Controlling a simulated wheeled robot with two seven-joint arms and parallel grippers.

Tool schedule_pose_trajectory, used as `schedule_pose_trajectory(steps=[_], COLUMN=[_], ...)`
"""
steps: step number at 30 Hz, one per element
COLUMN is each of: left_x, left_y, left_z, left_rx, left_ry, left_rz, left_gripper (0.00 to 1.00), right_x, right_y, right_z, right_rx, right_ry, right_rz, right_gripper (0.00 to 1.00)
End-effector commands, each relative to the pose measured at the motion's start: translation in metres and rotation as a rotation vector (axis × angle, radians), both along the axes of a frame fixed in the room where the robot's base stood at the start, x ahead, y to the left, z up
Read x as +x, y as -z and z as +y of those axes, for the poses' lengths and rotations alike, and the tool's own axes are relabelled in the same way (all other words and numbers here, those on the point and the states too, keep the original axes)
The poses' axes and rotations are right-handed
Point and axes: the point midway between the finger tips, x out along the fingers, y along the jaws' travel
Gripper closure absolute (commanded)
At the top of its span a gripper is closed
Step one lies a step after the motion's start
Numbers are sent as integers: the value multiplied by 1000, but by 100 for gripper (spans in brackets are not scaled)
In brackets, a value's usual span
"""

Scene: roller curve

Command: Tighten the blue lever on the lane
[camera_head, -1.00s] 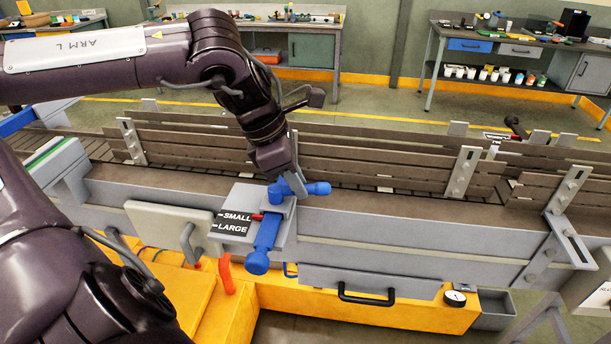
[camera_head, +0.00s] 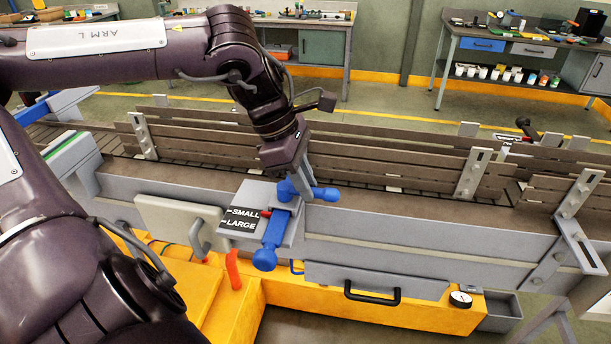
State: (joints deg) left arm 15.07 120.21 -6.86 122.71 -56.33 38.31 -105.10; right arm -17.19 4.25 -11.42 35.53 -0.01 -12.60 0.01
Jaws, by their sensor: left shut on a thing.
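The blue lever (camera_head: 323,194) sits on top of a grey block on the lane's near rail and points to the right. A second blue handle (camera_head: 270,246) slopes down the front of the block beside the SMALL and LARGE label (camera_head: 241,218). A small red pointer lies near SMALL. My left gripper (camera_head: 302,185) reaches down from above and is shut on the blue lever near its hub. The gripper hides part of the lever. My right gripper is not in view.
The lane's grey rail (camera_head: 420,239) runs across the view with brown slatted guides (camera_head: 400,160) behind it. Below are a yellow base (camera_head: 400,315), a black drawer handle (camera_head: 371,297) and a gauge (camera_head: 460,299). Workbenches stand along the back wall.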

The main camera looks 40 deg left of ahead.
Motion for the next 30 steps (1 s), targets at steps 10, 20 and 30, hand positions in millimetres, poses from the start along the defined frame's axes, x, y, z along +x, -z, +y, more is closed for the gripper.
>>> schedule_pose_trajectory(steps=[10, 20, 30], left_x=[0, -3, -14], left_y=[-1, -19, -66], left_z=[0, 8, 24], left_rx=[0, 4, 2], left_ry=[1, -2, -1], left_rz=[-2, -6, -3], left_gripper=[60, 60, 60], right_x=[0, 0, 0], right_y=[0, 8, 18], right_z=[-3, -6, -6], right_rx=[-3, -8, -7], right_ry=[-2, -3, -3], right_rz=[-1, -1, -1], right_gripper=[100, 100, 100])
